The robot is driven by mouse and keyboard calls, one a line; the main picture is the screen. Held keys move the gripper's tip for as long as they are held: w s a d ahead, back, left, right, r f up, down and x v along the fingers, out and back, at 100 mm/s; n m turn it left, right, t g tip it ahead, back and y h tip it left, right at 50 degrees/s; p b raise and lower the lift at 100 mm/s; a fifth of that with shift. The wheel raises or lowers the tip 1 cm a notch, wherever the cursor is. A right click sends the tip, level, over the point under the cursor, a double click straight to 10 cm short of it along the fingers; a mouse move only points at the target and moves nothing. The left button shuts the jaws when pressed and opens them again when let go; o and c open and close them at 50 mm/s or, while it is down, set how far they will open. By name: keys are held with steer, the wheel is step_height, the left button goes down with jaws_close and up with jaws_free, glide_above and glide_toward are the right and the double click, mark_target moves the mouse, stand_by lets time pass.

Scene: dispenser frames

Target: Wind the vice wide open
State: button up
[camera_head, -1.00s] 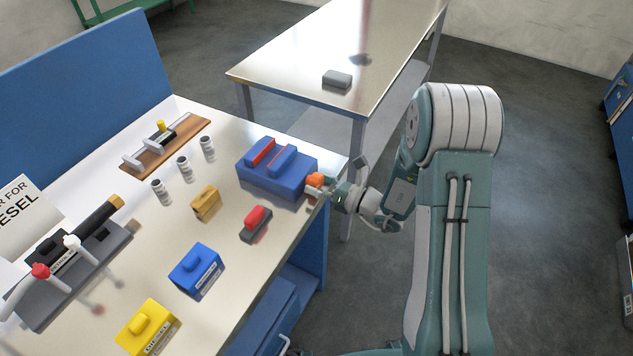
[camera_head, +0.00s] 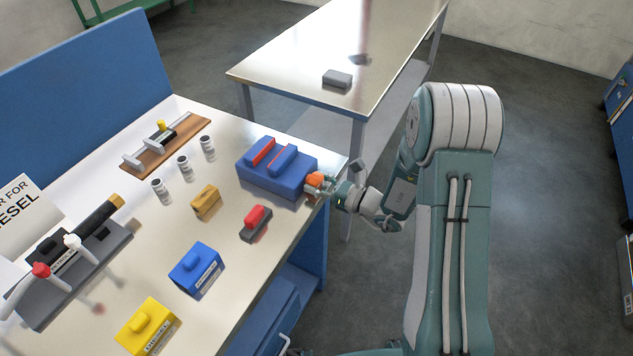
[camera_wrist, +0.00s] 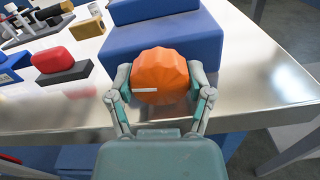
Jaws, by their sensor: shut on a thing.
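The blue vice (camera_head: 270,176) sits at the right corner of the workbench. Its two raised blue jaws have red facing, and a gap shows between them in the head view. The orange faceted knob (camera_wrist: 160,76) is on the vice's near side, with a white mark line lying about level in the wrist view. My gripper (camera_wrist: 160,84) has one finger on each side of the knob and is shut on it. The vice body (camera_wrist: 165,38) fills the upper middle of the wrist view. The knob's shaft is hidden.
A red-topped dark block (camera_head: 256,222) stands close to the vice, left of my gripper. A wooden-coloured block (camera_head: 205,202), a blue box (camera_head: 195,268) and a yellow box (camera_head: 148,328) stand along the bench. A second table (camera_head: 300,70) is behind.

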steer(key=n, duration=0.3)
steer(key=shift+n, duration=2.2)
steer(key=o, duration=1.1)
steer(key=shift+o, duration=0.2)
steer(key=shift+f, duration=0.1)
steer(key=v, duration=1.2)
steer(key=shift+w, duration=0.1)
